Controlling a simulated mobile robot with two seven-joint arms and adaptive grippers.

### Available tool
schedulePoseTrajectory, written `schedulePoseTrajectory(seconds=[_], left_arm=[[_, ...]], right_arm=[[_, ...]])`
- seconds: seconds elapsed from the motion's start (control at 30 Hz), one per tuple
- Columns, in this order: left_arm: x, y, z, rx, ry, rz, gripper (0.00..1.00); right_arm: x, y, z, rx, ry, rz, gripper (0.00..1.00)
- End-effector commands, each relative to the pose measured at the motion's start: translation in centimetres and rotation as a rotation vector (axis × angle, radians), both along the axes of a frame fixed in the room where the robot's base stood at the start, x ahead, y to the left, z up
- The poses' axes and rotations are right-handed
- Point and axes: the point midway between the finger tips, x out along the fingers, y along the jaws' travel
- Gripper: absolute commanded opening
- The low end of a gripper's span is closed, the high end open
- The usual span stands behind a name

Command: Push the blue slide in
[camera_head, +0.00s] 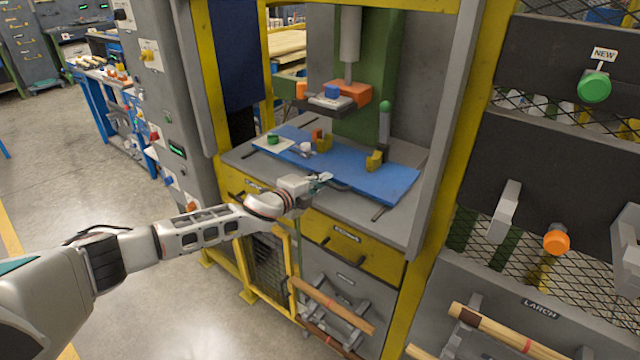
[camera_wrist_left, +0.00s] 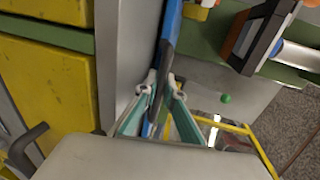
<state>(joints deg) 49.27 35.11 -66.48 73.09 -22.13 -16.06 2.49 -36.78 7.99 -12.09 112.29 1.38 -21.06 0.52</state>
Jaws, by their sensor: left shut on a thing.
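The blue slide (camera_head: 375,175) is a flat blue plate lying on the grey bed of the press, sticking out toward the front right. It carries yellow blocks, a pale square with a green piece, and a small white piece. My left gripper (camera_head: 322,179) is at the slide's front edge, shut on its dark handle (camera_head: 345,186). In the left wrist view the fingers (camera_wrist_left: 160,92) close around the dark handle beside the blue edge (camera_wrist_left: 172,25). The fingers hide part of the handle. My right gripper is not in view.
The press head (camera_head: 347,93) with orange parts hangs above the slide. Yellow frame posts (camera_head: 455,130) stand on both sides. Yellow drawers (camera_head: 352,243) with dark handles lie below. Racks with wooden pieces (camera_head: 500,332) stand at lower right.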

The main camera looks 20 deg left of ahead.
Motion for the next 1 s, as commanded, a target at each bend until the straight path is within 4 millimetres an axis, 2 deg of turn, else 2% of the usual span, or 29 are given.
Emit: schedulePoseTrajectory(seconds=[0.2, 0.23, 0.27, 0.67, 0.87, 1.0], left_arm=[[0.2, 0.1, 0.3, 0.0, -0.005, 0.003, 0.0], [0.2, 0.1, 0.3, 0.0, -0.005, 0.003, 0.11], [0.2, 0.1, 0.4, 0.0, -0.005, 0.002, 0.15], [-0.2, 0.2, 0.3, 0.0, -0.003, 0.001, 0.15], [-2.1, 0.9, 0.6, 0.001, -0.003, 0.001, 0.15], [-4.3, 1.7, 1.0, 0.001, -0.003, 0.0, 0.15]], right_arm=[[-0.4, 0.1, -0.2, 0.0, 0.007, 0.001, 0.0], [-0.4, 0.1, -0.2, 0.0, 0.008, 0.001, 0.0], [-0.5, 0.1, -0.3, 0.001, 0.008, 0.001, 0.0], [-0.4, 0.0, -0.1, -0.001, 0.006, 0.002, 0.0], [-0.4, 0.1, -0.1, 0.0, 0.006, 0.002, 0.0], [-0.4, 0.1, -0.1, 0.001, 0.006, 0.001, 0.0]])
